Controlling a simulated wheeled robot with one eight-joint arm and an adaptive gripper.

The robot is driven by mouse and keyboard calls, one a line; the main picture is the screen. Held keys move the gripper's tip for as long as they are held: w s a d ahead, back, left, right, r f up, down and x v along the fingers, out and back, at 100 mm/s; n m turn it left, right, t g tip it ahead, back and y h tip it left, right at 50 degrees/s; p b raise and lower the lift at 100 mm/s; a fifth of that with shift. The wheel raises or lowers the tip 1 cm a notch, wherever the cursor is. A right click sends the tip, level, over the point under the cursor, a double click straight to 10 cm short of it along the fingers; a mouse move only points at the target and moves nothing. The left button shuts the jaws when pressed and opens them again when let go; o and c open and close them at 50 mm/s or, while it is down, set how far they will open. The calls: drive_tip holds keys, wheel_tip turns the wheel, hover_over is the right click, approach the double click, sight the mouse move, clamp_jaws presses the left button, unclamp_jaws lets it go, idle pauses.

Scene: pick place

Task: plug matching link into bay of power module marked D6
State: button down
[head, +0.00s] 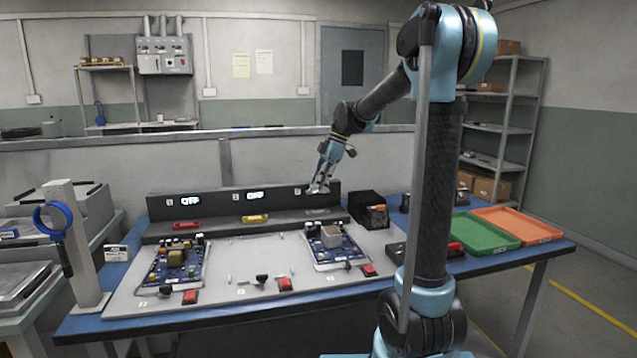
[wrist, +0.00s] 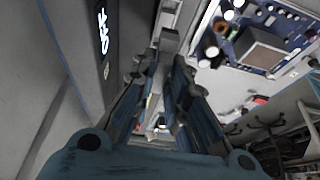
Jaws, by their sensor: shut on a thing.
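My gripper (head: 322,182) is above the right end of the black rail (head: 228,202), shut on a small pale grey link (head: 318,189). In the wrist view the two fingers (wrist: 168,62) reach away over the rail and mostly hide the link. I cannot tell whether the link touches the rail. A red link (head: 187,226) and a yellow link (head: 255,219) lie on the rail's ledge to the left. Circuit-board modules stand on the grey panel, one at left (head: 177,262) and one at right (head: 330,243). No D6 marking is readable.
Two rail displays read OFF, at left (head: 191,201) and middle (head: 255,196). A black bin (head: 368,210) stands just right of the rail. Green (head: 472,232) and orange (head: 516,225) trays lie at far right. A post with a blue ring (head: 75,235) stands at left.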

drive_tip(key=shift+w+d+f, duration=0.1)
drive_tip(key=shift+w+f, duration=0.1)
drive_tip(key=shift+f, duration=0.1)
drive_tip(key=shift+s+f, duration=0.1)
drive_tip(key=shift+f, duration=2.2)
drive_tip(key=shift+f, duration=0.8)
idle(1.3)
drive_tip(key=c, duration=1.5)
unclamp_jaws()
drive_tip(key=o, duration=0.6)
drive_tip(key=shift+o, duration=0.2)
drive_tip(key=shift+r, duration=3.5)
